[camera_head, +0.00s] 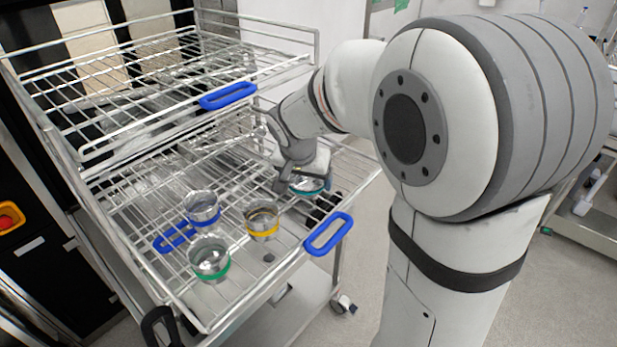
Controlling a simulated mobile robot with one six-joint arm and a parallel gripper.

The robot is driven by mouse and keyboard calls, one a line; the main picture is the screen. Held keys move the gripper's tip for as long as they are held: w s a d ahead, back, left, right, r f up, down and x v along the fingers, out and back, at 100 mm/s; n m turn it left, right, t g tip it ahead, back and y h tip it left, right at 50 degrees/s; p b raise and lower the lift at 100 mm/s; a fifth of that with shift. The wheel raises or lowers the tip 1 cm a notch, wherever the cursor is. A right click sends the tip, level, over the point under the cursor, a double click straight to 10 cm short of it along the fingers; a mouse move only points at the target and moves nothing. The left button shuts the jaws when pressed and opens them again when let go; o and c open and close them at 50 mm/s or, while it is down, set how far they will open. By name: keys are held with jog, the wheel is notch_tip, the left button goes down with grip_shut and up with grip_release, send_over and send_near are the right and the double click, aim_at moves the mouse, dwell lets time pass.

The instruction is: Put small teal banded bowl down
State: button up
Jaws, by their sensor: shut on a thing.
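The small teal banded bowl (306,186) is a metal bowl with a teal band, at the right part of the lower wire rack (130,237). My gripper (300,175) is above and around its rim and shut on it. My gripper hides part of the bowl. I cannot tell whether the bowl's underside touches the rack wires.
On the same rack stand a blue banded bowl (202,208), a yellow banded bowl (262,220) and a green banded bowl (209,259). A blue handle (328,234) is at the front right edge. An upper wire rack (100,75) overhangs the back left. Bare wires lie between the bowls.

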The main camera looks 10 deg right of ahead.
jog(key=o, duration=1)
jog(key=shift+f, duration=0.1)
jog(key=v, duration=1.2)
jog(key=s+d+f+n, duration=0.1)
jog(key=s+f+n, duration=0.1)
jog(key=s, duration=0.3)
jog(key=s+d+f+n+y, duration=0.1)
jog(key=s+f+n, duration=0.1)
jog(key=s+f, duration=0.2)
jog(key=s+d+f+n+y+b, duration=0.1)
jog(key=s+f+n, duration=0.1)
jog(key=s, duration=0.6)
jog(key=shift+s+f+g, duration=0.15)
jog(key=shift+f+g, duration=0.15)
jog(key=shift+f, duration=0.15)
jog(key=shift+c, duration=0.5)
